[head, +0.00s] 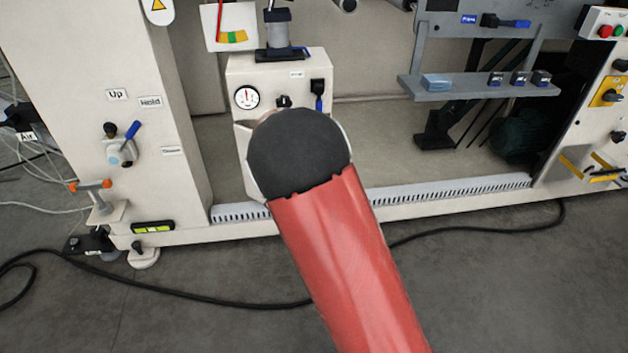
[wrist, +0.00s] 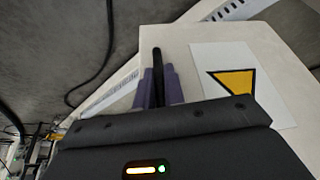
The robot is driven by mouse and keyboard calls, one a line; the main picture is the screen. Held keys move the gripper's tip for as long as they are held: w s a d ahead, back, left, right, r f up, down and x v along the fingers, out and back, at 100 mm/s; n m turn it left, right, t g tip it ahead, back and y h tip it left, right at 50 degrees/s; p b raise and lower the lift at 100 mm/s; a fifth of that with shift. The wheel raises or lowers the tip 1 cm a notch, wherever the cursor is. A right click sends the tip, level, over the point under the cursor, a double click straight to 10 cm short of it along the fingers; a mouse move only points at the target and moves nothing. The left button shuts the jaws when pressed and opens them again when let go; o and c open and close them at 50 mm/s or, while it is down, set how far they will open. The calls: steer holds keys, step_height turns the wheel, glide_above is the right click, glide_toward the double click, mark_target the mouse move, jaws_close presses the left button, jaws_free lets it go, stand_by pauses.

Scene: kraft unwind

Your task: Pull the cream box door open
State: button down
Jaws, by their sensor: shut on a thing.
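The cream box (head: 272,74) stands in the machine's lower bay in the head view, with a round gauge on its face. My own arm covers its lower front, so most of the door is hidden there. In the wrist view the cream door panel (wrist: 183,48) bears a white label with a yellow triangle. My gripper (wrist: 158,88) is shut on a dark bar-shaped handle (wrist: 157,58) at the panel's edge, with one purple finger on each side. My gripper is hidden in the head view. I cannot tell how far the door stands open.
A cream machine column (head: 95,60) with a blue-handled valve (head: 122,145) stands left of the box. A grey shelf (head: 480,90) is to the right. A slotted rail (head: 450,192) runs along the base. A black cable (head: 200,298) lies on the open grey floor.

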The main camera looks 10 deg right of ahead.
steer(key=s+a+m+g+h+p, duration=0.1)
steer(key=s+a+m+p, duration=0.2)
steer(key=a, duration=0.7)
steer(key=s+a+m+g+h+p, duration=0.1)
steer(key=s+a+m+g+p, duration=0.1)
steer(key=a+m, duration=0.4)
steer(key=s+a+p, duration=0.1)
steer(key=a, duration=0.3)
steer(key=shift+a, duration=0.1)
steer(key=c, duration=1.5)
jaws_free()
steer(key=shift+w, duration=0.1)
steer(key=v, duration=0.7)
steer(key=shift+a+r, duration=0.2)
steer(key=shift+r, duration=0.1)
